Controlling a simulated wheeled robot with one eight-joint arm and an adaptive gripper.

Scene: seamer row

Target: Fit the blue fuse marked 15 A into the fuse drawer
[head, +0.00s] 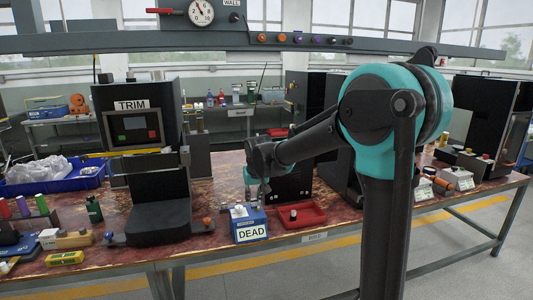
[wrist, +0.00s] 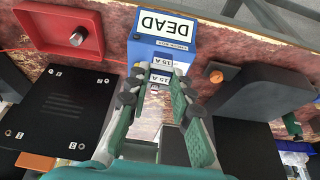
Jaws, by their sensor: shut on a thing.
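My gripper (wrist: 159,80) is shut on a small blue fuse (wrist: 161,78) with a white 15 A label, between the fingertips in the wrist view. A blue box (wrist: 148,54) with a white DEAD sign lies just beyond the fingertips. A second 15 A label (wrist: 162,62) shows right at the box, close to the fuse. I cannot tell whether fuse and box touch, and the fuse drawer is not clearly distinguishable. In the head view the blue box (head: 250,236) stands at the bench's front edge, with my gripper (head: 255,196) low over it.
A dark panel with vents (wrist: 58,108) and an orange knob (wrist: 216,76) flank my gripper in the wrist view.

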